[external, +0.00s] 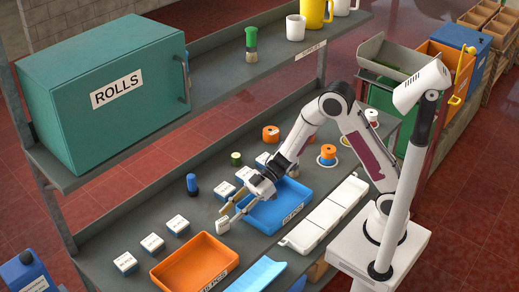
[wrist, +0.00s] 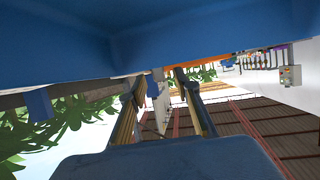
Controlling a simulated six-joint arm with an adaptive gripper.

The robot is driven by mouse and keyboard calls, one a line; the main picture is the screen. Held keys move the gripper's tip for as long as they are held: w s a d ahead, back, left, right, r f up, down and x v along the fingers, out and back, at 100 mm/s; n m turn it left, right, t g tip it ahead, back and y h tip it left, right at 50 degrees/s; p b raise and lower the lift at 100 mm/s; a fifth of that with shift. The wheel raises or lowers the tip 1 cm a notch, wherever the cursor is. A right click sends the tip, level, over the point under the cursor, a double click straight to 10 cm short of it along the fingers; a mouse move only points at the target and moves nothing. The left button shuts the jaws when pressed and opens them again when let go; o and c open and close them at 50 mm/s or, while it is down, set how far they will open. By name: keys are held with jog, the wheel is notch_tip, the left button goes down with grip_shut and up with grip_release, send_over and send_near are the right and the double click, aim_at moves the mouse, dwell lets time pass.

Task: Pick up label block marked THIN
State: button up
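Small white label blocks with dark sides stand in a line along the shelf, among them a front one (external: 125,263), one behind it (external: 152,243), a third (external: 178,225) and a farther one (external: 225,189). Their print is too small to read, so I cannot tell which says THIN. My gripper (external: 225,218) points down and left beside the blue tray. Its two fingers are apart, also in the wrist view (wrist: 160,82).
A blue tray (external: 297,193) is right of my gripper, and an orange tray (external: 232,258) is in front. A white sectioned tray (external: 326,212) lies farther right. A blue bottle-like item (external: 192,184) stands behind the blocks. A teal ROLLS cabinet (external: 150,105) sits on the upper shelf.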

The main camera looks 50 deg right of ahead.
aim_at(228, 217)
jog(key=shift+x, duration=2.4)
jog(key=shift+d+f, duration=0.1)
jog(key=shift+f, duration=0.1)
grip_shut()
